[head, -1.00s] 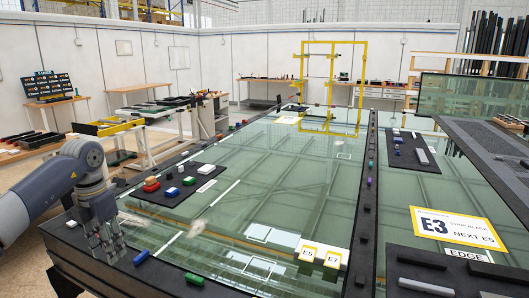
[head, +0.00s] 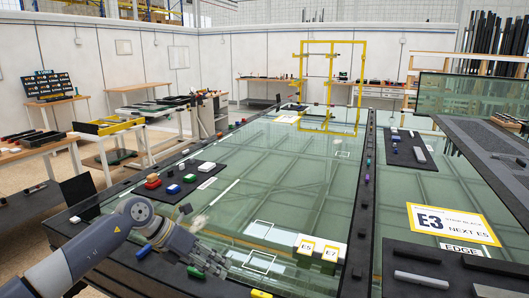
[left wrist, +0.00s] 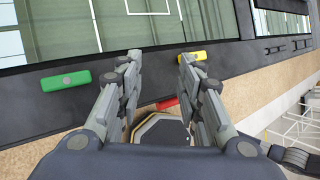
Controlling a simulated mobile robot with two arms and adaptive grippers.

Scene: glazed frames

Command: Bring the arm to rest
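My left gripper (head: 222,265) is low in the head view, over the near edge of the glazed frame (head: 275,190). In the left wrist view my left gripper (left wrist: 160,58) shows its two fingers spread apart, with nothing between them. The dark frame edge lies below the fingers. A green block (left wrist: 66,81) is left of the fingers, and a yellow block (left wrist: 192,56) is by the right fingertip. A red piece (left wrist: 167,103) shows between the fingers, further back. My right gripper is not in view.
A blue block (head: 144,251) and a green block (head: 195,271) lie on the near edge close to my left arm. A dark mat (head: 195,190) with several coloured blocks lies further back.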

